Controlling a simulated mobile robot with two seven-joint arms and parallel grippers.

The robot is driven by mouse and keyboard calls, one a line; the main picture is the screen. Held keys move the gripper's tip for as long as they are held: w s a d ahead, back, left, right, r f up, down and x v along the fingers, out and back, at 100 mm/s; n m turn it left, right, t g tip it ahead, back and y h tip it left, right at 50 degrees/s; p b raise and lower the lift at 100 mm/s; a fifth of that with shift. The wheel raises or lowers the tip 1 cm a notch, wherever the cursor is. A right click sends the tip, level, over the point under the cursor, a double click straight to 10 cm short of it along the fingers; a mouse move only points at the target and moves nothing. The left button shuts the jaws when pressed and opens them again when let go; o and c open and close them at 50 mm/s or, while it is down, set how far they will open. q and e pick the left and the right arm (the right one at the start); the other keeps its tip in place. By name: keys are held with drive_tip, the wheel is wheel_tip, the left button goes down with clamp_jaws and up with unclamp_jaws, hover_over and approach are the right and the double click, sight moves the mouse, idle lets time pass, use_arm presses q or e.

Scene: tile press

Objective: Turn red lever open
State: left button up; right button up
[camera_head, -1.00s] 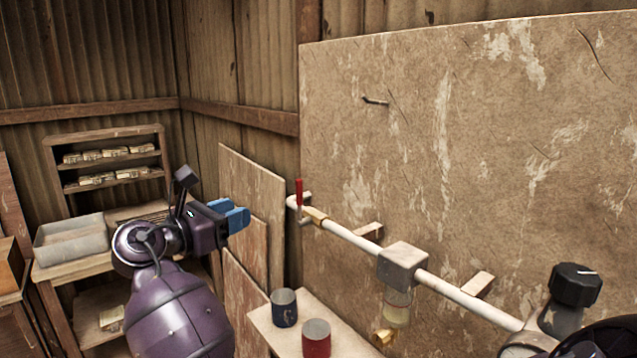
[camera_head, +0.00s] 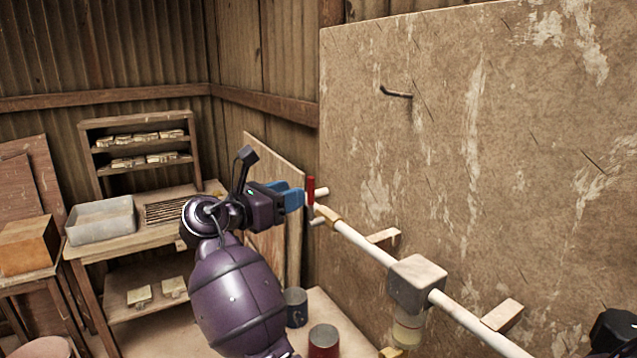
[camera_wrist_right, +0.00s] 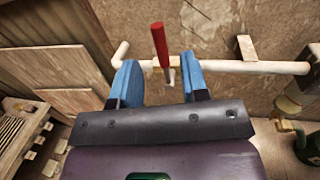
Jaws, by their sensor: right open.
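The red lever (camera_head: 310,190) stands upright near the left end of the white pipe (camera_head: 362,243) on the wall board. In the right wrist view the lever (camera_wrist_right: 160,46) shows just beyond and between the fingertips, with its small metal stem below. My right gripper (camera_head: 298,198) has blue fingers and is close to the lever on its left side. In the wrist view the right gripper (camera_wrist_right: 160,72) is open with a wide gap and holds nothing. Whether a finger touches the lever cannot be told. My left gripper is not in view.
A grey box (camera_head: 415,283) sits on the pipe, with a jar (camera_head: 407,330) below it. A leaning board (camera_head: 272,225) is behind the gripper. A grey tray (camera_head: 100,222) is at left.

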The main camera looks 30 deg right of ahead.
drive_tip(key=p, duration=0.1)
hover_over(318, 218)
drive_tip(key=shift+w+d, duration=0.1)
drive_tip(key=shift+w, duration=0.05)
idle(0.3)
clamp_jaws()
